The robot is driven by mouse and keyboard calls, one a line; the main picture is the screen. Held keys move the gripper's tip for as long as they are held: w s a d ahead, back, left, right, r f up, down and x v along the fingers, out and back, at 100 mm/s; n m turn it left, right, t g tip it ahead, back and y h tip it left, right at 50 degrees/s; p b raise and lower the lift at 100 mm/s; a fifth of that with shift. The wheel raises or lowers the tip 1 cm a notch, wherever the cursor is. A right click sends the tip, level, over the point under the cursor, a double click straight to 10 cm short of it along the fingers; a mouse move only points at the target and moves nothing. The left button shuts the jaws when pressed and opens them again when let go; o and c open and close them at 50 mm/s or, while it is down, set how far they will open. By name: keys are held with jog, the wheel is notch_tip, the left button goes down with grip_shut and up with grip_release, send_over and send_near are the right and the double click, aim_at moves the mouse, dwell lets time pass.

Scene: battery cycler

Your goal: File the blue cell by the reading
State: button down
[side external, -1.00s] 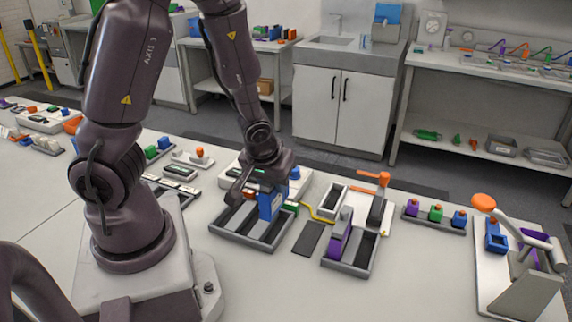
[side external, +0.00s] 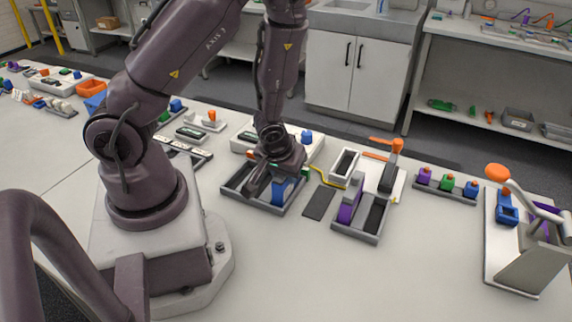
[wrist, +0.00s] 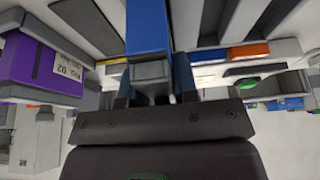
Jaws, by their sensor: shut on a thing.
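The blue cell (side external: 280,190) is low inside the left grey tray (side external: 236,193), in its right part. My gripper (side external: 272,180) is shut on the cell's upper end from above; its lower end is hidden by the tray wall. In the wrist view the blue cell (wrist: 148,28) and its grey end sit between the fingers of my gripper (wrist: 152,92). A purple cell (side external: 350,206) stands in the right tray (side external: 357,234); its label shows in the wrist view. The white cycler box (side external: 313,152) is behind my gripper, its reading not visible.
A dark flat pad (side external: 319,203) lies between the two trays. A small empty grey bin (side external: 344,165) and an orange-handled lever device (side external: 391,170) stand behind the right tray. A rack of coloured pieces (side external: 447,185) is farther right. The front table is clear.

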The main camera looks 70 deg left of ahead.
jog(key=shift+f, duration=0.25)
dwell(0.5)
jog(key=c, duration=0.8)
grip_release()
